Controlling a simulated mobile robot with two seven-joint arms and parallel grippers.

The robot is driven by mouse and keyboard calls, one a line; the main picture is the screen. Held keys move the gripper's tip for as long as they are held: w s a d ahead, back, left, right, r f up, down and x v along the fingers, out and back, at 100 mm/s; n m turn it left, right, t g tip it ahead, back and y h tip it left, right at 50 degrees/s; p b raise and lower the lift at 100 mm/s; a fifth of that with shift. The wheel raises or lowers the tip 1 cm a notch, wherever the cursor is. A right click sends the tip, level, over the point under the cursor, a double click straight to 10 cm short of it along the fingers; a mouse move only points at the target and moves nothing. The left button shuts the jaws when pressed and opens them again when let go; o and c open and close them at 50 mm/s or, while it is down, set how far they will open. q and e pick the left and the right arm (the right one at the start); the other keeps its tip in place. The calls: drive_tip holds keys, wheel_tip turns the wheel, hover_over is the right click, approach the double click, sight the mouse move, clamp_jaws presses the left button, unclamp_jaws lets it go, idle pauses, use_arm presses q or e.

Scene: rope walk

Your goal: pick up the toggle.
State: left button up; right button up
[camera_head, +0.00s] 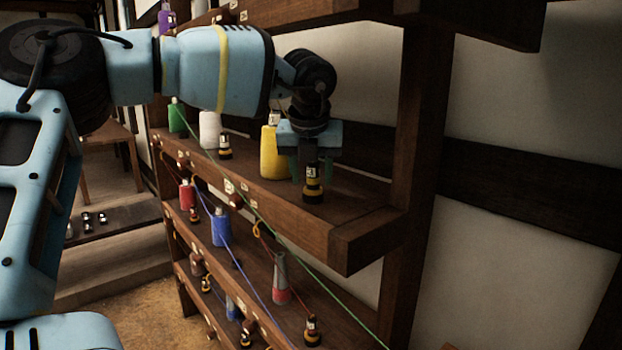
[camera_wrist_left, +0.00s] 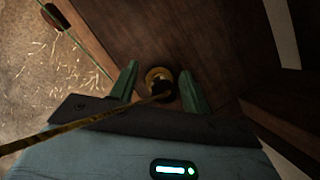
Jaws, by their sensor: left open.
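A small black piece with yellow bands, which looks like the toggle (camera_head: 313,188), stands upright on the upper shelf near its right end. A pale label shows near its top. My left gripper (camera_head: 309,172) is directly above and around it, pointing down, with green fingers. In the left wrist view the open fingers (camera_wrist_left: 160,74) stand on either side of the round toggle (camera_wrist_left: 158,75), with a visible gap on both sides. A dark yellowish cord (camera_wrist_left: 70,122) runs from near the toggle to the lower left. My right gripper is not in view.
A yellow bottle-shaped thing (camera_head: 272,153) stands just left of my gripper on the wooden shelf (camera_head: 350,215). A white one (camera_head: 209,130) and a similar banded piece (camera_head: 224,147) stand further left. A dark post (camera_head: 415,150) rises close on the right. Green and blue cords cross the shelf fronts.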

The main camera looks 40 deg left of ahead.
use_arm(q)
clamp_jaws()
drive_tip(key=shift+w, duration=0.1)
